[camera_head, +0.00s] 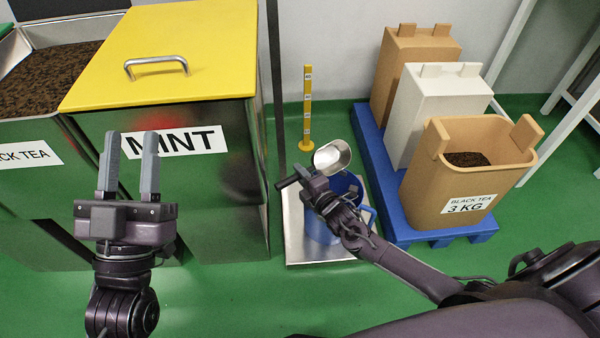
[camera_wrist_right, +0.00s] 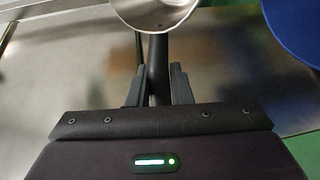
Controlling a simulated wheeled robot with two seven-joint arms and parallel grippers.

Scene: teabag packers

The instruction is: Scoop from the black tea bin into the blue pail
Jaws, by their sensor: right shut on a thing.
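The black tea bin (camera_head: 30,130) stands at the far left, open, with dark loose tea (camera_head: 50,78) in it. The blue pail (camera_head: 318,228) stands on a metal platform, partly hidden behind my right gripper; its edge shows at the right of the right wrist view (camera_wrist_right: 298,30). My right gripper (camera_head: 310,190) is shut on the dark handle (camera_wrist_right: 158,70) of a metal scoop (camera_head: 332,155), held over the pail area. My left gripper (camera_head: 130,160) is open and empty in front of the mint bin.
The mint bin (camera_head: 200,190) has a closed yellow lid (camera_head: 165,55) with a handle. A metal platform (camera_head: 297,245) holds the pail, with a yellow marked post (camera_head: 308,105) behind. A blue pallet (camera_head: 420,235) carries a brown black-tea bag (camera_head: 425,180), a white bag (camera_head: 425,115) and another brown bag (camera_head: 400,65).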

